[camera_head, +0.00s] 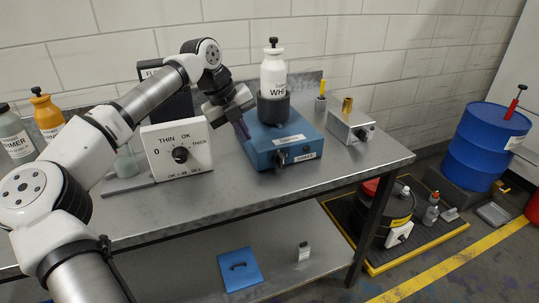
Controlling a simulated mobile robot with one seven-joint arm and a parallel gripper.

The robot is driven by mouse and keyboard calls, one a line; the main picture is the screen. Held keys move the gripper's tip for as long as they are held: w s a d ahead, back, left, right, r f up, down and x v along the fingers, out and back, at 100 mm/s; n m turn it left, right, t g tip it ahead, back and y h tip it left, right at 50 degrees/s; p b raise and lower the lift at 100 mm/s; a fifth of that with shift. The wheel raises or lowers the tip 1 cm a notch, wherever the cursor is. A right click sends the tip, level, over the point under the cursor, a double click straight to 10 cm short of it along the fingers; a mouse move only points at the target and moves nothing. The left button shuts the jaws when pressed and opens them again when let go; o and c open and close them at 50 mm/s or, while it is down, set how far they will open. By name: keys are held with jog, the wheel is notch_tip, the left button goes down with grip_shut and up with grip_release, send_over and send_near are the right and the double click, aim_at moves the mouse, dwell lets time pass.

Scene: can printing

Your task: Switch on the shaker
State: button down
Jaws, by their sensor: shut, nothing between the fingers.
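The shaker is a blue box (258,151) on the steel table, with a dark knob or switch (281,159) and small labels on its front. A white bottle with a black cap (273,72) stands upright in the dark holder (273,107) on top of the shaker. My gripper (244,132) is shut and empty. It points down at the shaker's left side, near its front left edge. I cannot tell whether it touches the box. The position of the switch is too small to read.
A white dial box (178,150) stands left of the shaker, and a metal box (350,128) stands to its right. Orange (46,113) and grey bottles (15,136) are at the far left. The table's front strip is clear.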

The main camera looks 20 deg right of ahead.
aim_at(281, 162)
jog(key=p+x, duration=0.2)
jog(key=x, duration=0.7)
jog(key=shift+s+d+f+p, duration=0.15)
jog(key=shift+p, duration=0.25)
jog(key=shift+d+f+p, duration=0.15)
jog(key=shift+d+p, duration=0.3)
jog(key=shift+d, duration=0.6)
jog(key=shift+d+f+p, duration=0.2)
jog(key=shift+d+p, duration=0.25)
jog(key=shift+d, duration=0.55)
